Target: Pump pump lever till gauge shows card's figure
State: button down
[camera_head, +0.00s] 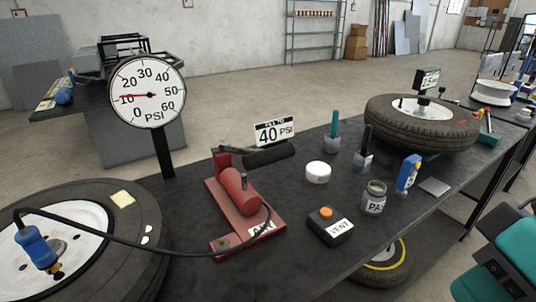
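The red pump (238,195) stands on the dark bench. Its pump lever has a black grip (269,154) that points to the right above the pump body. The round white gauge (147,92) stands on a black post behind the pump. Its red needle points left, at about the 10 mark. The card (274,131) behind the lever reads "FILL TO 40 PSI". A black hose (130,243) runs from the pump to a blue fitting (37,247) on the left wheel. My gripper is not in view.
A black box with an orange button, labelled VENT (331,226), sits right of the pump. A white round tub (318,172), a jar (374,198) and a blue bottle (408,173) stand nearby. A tyre (422,135) lies at the bench's far right.

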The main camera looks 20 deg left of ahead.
aim_at(252, 159)
jog(key=u, duration=0.95)
jog(key=i, duration=0.15)
jog(key=u, duration=0.5)
